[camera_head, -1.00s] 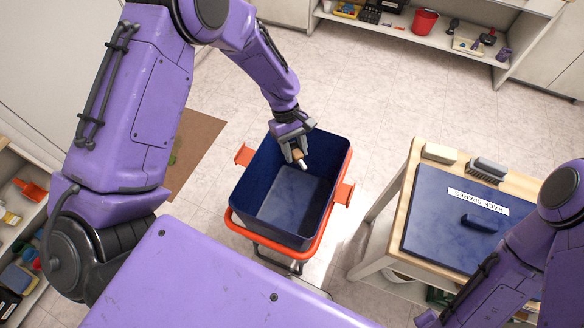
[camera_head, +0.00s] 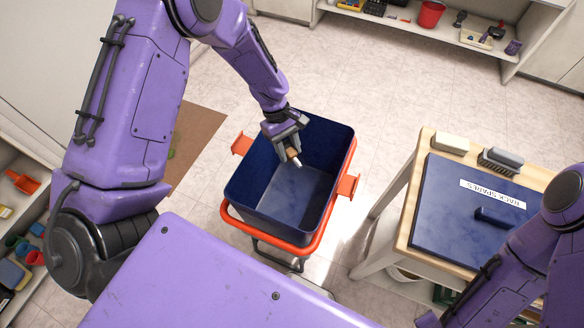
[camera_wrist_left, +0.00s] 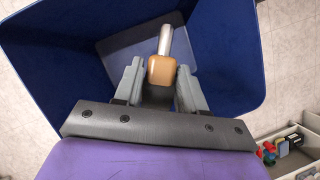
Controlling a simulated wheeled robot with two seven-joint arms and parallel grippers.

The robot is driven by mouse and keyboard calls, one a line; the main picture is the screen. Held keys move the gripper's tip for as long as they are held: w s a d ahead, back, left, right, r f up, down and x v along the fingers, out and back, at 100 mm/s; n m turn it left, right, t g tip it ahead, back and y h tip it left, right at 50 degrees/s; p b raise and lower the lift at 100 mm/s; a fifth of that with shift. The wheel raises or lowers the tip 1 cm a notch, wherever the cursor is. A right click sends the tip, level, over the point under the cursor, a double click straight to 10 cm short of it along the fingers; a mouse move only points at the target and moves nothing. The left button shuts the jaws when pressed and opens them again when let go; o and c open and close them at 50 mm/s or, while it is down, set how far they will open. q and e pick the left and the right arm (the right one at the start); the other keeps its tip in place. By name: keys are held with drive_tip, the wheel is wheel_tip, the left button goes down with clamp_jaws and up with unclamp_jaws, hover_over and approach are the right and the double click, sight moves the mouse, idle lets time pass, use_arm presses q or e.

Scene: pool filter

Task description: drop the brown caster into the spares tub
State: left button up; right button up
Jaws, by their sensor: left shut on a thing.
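The brown caster (camera_head: 292,154) is a small orange-brown block with a pale metal stem. My left gripper (camera_head: 291,150) is shut on it and holds it over the open blue tub (camera_head: 250,184), within the rim's outline and near the far side. In the left wrist view the caster (camera_wrist_left: 162,70) sits between the two grey fingers of the gripper (camera_wrist_left: 160,84), its stem pointing away toward the tub floor. The inside of the tub (camera_wrist_left: 232,50) looks empty. My right arm shows at the lower right, its gripper mostly cut off by the bottom edge.
The tub stands in an orange-red frame (camera_head: 262,237) with side handles. A wooden table (camera_head: 427,150) on the right bears a blue labelled board (camera_head: 440,200), a dark blue handle-like piece (camera_head: 492,215), a pale block and a grey brush. Shelves line the back and left.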

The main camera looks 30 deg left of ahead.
use_arm(q)
drive_tip(key=o, duration=1.2)
drive_tip(key=shift+c, duration=0.2)
drive_tip(key=b+v, duration=0.1)
drive_tip(key=v, duration=0.9)
drive_tip(key=shift+r, duration=0.25)
drive_tip(key=shift+a, duration=0.1)
